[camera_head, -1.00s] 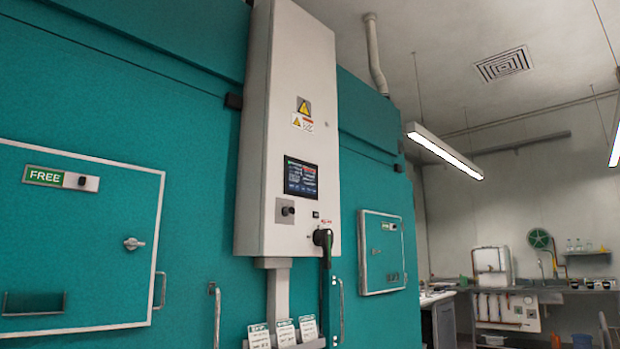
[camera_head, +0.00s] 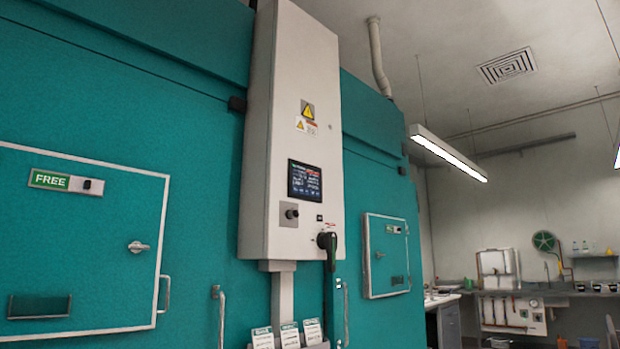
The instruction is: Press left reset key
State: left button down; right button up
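The left chamber door (camera_head: 85,240) is teal with a white frame. Near its top left a green "FREE" sign (camera_head: 50,180) sits beside a small grey plate with a dark round key or button (camera_head: 87,185). A similar, smaller plate with a dark button (camera_head: 393,229) is on the right chamber door (camera_head: 387,258). Between them the white control cabinet (camera_head: 290,130) carries a lit screen (camera_head: 304,181) and a grey plate with a dark knob (camera_head: 290,214). No lettering naming a reset key is legible. Neither of my grippers is in view.
A black handle (camera_head: 328,243) juts from the cabinet's lower right. Paper cards (camera_head: 287,334) stand below it. Metal door handles (camera_head: 220,316) stick out from the teal wall. A lab bench (camera_head: 550,292) with equipment is far right.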

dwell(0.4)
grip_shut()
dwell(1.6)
